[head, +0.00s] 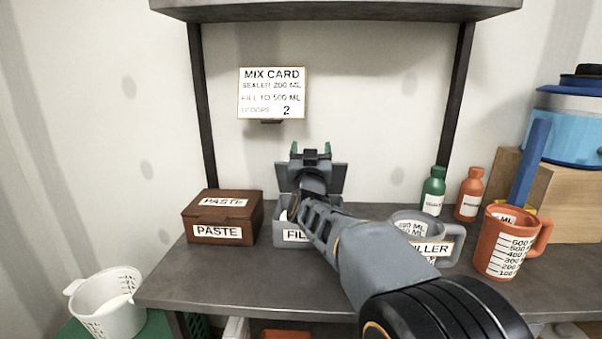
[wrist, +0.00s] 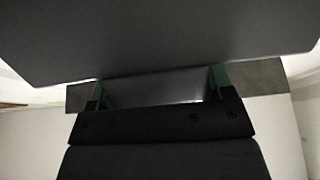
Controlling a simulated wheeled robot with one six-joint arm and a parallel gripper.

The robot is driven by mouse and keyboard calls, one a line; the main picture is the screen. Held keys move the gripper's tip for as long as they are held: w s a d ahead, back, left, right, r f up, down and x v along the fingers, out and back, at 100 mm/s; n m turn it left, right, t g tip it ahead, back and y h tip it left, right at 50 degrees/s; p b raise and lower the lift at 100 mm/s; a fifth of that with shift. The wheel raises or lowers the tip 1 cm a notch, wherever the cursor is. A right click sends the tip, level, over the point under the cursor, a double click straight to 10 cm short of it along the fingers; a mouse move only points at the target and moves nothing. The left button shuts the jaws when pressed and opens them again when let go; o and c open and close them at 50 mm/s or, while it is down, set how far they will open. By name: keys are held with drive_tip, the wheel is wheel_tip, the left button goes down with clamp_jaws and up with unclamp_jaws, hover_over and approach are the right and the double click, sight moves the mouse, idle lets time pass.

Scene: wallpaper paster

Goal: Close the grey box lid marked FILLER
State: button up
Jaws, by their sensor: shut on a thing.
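The grey box (head: 279,213) stands on the bench, its front label partly hidden by my arm so only "FIL" reads. Its grey lid (head: 340,178) is raised at the back of the box. My gripper (head: 311,148) is at the lid, its green fingertips above the lid's top edge in the head view. In the wrist view, a broad grey panel, which looks like the lid (wrist: 160,40), fills the top, and my gripper (wrist: 157,85) is shut on it with the fingers spread. The exact contact is dark and hard to see.
A closed brown PASTE box (head: 222,215) stands just left. A grey FILLER mug (head: 405,222), an orange measuring jug (head: 500,245), a green bottle (head: 433,188) and an orange bottle (head: 470,192) stand right. A mix card (head: 272,93) hangs behind, under a shelf (head: 340,8).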

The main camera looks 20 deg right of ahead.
drive_tip(key=s+f+t+b, duration=0.1)
drive_tip(key=b, duration=0.2)
drive_tip(key=s+a+f+t+h+b, duration=0.1)
drive_tip(key=s+b, duration=0.1)
drive_tip(key=b, duration=0.2)
drive_tip(key=shift+a+f, duration=0.1)
drive_tip(key=shift+a, duration=0.05)
drive_tip(key=o, duration=1.3)
